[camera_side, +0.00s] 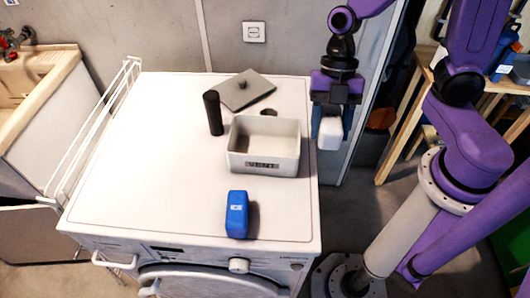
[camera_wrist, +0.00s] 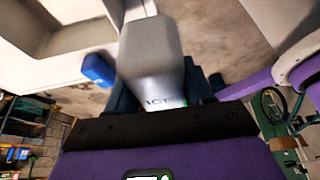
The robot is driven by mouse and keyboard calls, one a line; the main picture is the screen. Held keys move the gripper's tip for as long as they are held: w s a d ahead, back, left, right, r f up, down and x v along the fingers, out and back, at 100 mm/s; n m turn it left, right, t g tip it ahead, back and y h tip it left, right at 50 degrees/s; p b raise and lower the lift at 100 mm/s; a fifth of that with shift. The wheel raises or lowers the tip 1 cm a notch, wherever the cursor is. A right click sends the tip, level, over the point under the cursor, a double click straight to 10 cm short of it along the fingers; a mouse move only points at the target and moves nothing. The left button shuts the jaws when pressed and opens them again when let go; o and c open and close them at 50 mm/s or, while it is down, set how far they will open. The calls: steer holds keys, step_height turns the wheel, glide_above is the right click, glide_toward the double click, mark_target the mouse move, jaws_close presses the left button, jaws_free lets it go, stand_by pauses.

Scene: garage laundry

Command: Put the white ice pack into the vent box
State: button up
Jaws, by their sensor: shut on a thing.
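The white ice pack (camera_side: 329,134) hangs in my gripper (camera_side: 331,122), to the right of the washing machine's top edge in the side view. In the wrist view the ice pack (camera_wrist: 150,58) shows its "ICE" lettering near the jaws, which are shut on it. The vent box (camera_side: 263,164) is a white, open-topped box with a label on its front, standing on the machine's top. My gripper is right of the box and apart from it. A dark thing shows just behind the box's back rim; part of it is hidden.
A blue pack (camera_side: 237,214) stands on the white machine top (camera_side: 140,170), in front of the box. The left of the top is clear.

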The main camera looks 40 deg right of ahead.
steer(key=w+a+f, duration=0.4)
steer(key=w, duration=0.4)
glide_above(266, 149)
steer(key=s+a, duration=0.2)
steer(key=f, duration=0.5)
steer(key=shift+d+f, duration=0.2)
steer(key=shift+f, duration=0.05)
steer(key=shift+w+a+f, duration=0.1)
steer(key=shift+w+f, duration=0.05)
steer(key=shift+f, duration=0.75)
steer(key=shift+w+f, duration=0.1)
steer(key=shift+f, duration=0.75)
steer(key=shift+f, duration=0.25)
steer(key=o, duration=1.2)
steer(key=shift+s+f, duration=0.1)
steer(key=v, duration=1.2)
steer(key=shift+r, duration=0.4)
